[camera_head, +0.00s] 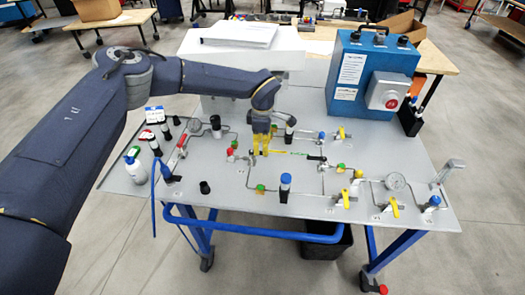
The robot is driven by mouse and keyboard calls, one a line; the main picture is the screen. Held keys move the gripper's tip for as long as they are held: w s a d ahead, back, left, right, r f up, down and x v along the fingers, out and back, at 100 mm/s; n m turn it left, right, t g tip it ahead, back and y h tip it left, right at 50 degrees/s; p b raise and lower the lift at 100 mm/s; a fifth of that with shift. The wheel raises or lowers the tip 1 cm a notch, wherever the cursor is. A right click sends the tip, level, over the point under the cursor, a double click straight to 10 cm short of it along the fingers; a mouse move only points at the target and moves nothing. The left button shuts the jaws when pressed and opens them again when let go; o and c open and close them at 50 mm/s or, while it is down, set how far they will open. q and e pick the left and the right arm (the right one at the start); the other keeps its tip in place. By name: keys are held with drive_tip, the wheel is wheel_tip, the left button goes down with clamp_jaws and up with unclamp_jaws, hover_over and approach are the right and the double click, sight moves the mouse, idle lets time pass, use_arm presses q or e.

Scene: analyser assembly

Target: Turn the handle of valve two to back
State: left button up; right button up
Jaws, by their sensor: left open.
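A grey panel table (310,208) carries metal piping with several small valves. Yellow valve handles show at the right back (341,133), the front right (345,198) and farther right (394,207). A red handle (182,139) stands at the left. No readable label tells which one is valve two. My left gripper (260,150) reaches in from the left and points down over the middle of the panel. It is open, close to the piping and a yellow-green strip (285,152). Whether it touches a handle cannot be told. The gripper hides the parts behind it.
A blue control box (358,75) with a red button stands at the back right. Blue-capped (285,183) and black cylinders rise from the panel. A white-green bottle (134,166) stands at the left edge. A round gauge (396,181) is at the right.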

sight(262, 153)
use_arm(q)
drive_tip(key=shift+f, duration=1.5)
clamp_jaws()
